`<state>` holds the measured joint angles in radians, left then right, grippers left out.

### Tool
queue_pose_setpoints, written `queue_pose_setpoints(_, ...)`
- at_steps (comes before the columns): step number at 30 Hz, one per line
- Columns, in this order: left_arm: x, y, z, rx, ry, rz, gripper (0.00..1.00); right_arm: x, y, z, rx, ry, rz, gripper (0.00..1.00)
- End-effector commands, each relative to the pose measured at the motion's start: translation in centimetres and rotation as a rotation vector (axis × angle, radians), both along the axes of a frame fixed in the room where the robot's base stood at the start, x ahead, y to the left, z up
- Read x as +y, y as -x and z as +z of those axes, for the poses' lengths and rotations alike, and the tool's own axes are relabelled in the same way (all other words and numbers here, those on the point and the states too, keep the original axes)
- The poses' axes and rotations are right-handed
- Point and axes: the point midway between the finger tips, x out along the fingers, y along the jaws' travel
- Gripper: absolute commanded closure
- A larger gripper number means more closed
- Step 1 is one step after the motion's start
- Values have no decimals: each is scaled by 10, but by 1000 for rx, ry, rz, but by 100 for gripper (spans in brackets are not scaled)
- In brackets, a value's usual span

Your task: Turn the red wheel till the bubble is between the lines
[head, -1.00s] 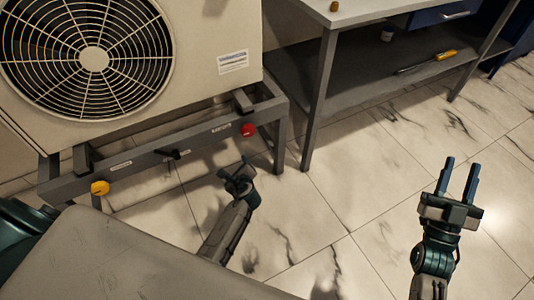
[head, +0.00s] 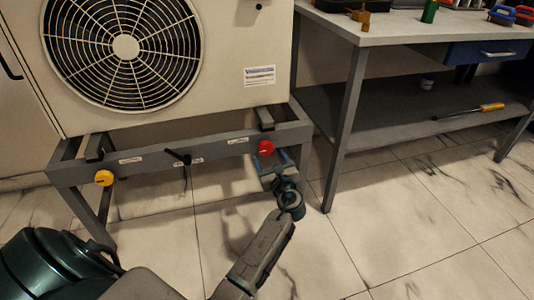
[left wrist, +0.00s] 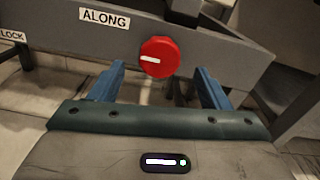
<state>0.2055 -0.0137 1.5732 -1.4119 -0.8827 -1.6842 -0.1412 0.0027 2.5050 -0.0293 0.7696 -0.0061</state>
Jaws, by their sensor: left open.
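The red wheel (head: 265,147) is a small round knob with a white mark, on the right end of the grey frame's front rail (head: 215,147). It also shows in the left wrist view (left wrist: 158,57), under the end of the "ALONG" label (left wrist: 103,18). My left gripper (head: 271,162) is open and empty just in front of and below the wheel. In the left wrist view its blue fingers (left wrist: 163,85) stand apart, one to each side of the wheel, with no visible contact. No bubble or lines can be made out. My right gripper is out of view.
A yellow knob (head: 104,178) is at the rail's left end and a black lever (head: 178,157) near its middle. A large fan unit (head: 215,60) stands on the frame. A workbench (head: 390,30) with a leg close by is at the right. The floor in front is clear.

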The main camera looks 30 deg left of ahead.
Motion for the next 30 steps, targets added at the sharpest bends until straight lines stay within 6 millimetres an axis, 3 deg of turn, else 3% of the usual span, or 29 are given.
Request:
queue_pose_setpoints(9, 39, -33, -1, -1, -2, 0, 30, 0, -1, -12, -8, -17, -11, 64)
queue_pose_setpoints(21, 45, -39, -1, 1, 2, 0, 30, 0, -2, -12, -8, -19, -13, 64)
queue_pose_setpoints(22, 45, -39, -1, 1, 2, 0, 32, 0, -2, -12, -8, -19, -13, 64)
queue_pose_setpoints(28, 45, -38, -1, 1, 2, 0, 71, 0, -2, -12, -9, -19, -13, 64)
queue_pose_setpoints(30, 45, -38, -1, 1, 2, 0, 74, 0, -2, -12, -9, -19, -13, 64)
